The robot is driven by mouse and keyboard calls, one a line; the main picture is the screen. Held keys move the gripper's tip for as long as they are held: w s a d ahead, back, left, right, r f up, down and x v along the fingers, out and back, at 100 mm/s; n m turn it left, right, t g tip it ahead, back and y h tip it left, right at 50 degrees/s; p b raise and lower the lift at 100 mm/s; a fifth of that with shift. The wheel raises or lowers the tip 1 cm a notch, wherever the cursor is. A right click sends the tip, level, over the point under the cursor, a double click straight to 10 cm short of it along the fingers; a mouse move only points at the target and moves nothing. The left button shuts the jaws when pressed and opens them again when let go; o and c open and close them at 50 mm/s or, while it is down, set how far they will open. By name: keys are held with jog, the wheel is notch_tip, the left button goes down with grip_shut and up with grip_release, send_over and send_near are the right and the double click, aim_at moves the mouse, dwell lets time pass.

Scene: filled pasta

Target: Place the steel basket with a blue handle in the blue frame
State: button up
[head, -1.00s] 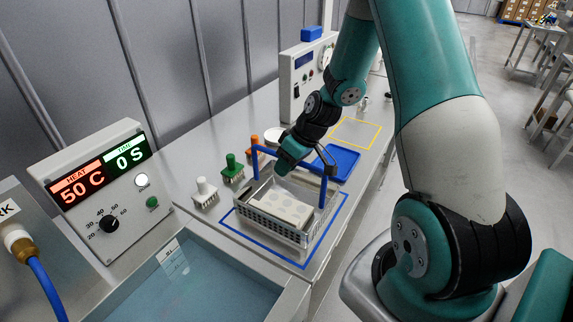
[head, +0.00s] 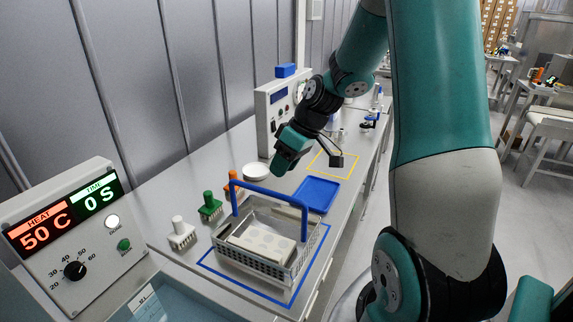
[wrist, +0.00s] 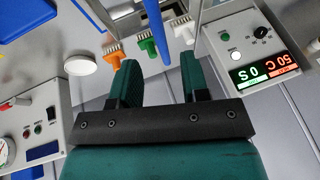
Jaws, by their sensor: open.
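The steel basket (head: 247,267) has a raised blue handle (head: 270,196) and holds a pale block with round marks (head: 263,243). It stands upright on the bench inside the blue frame (head: 292,303), an outline on the bench top; its far side is partly hidden by the basket. In the wrist view the blue handle (wrist: 155,30) shows as a bar beyond the fingers. My gripper (head: 283,172) is above and behind the basket, apart from the handle. In the wrist view its two fingers (wrist: 160,80) are spread with nothing between them.
White (head: 181,234), green (head: 210,207) and orange (head: 233,184) brushes stand left of the basket. A blue tray (head: 318,194) and a yellow outline (head: 333,164) lie beyond it. A control box reading 50 C (head: 67,235) and a water bath (head: 150,300) are nearer.

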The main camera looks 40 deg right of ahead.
jog(key=s+a+r+n+g, duration=0.1)
jog(key=a+r, duration=0.1)
jog(key=a, duration=0.3)
jog(key=s+a+r, duration=0.2)
jog(key=a+r, duration=0.1)
jog(key=a, duration=0.3)
jog(key=s+a+r+n+g, duration=0.2)
jog(key=s+a+r, duration=0.1)
jog(key=s+a, duration=1.2)
jog(key=shift+s+r+n, duration=0.25)
jog(key=shift+s+n, duration=0.05)
jog(key=shift+s, duration=0.2)
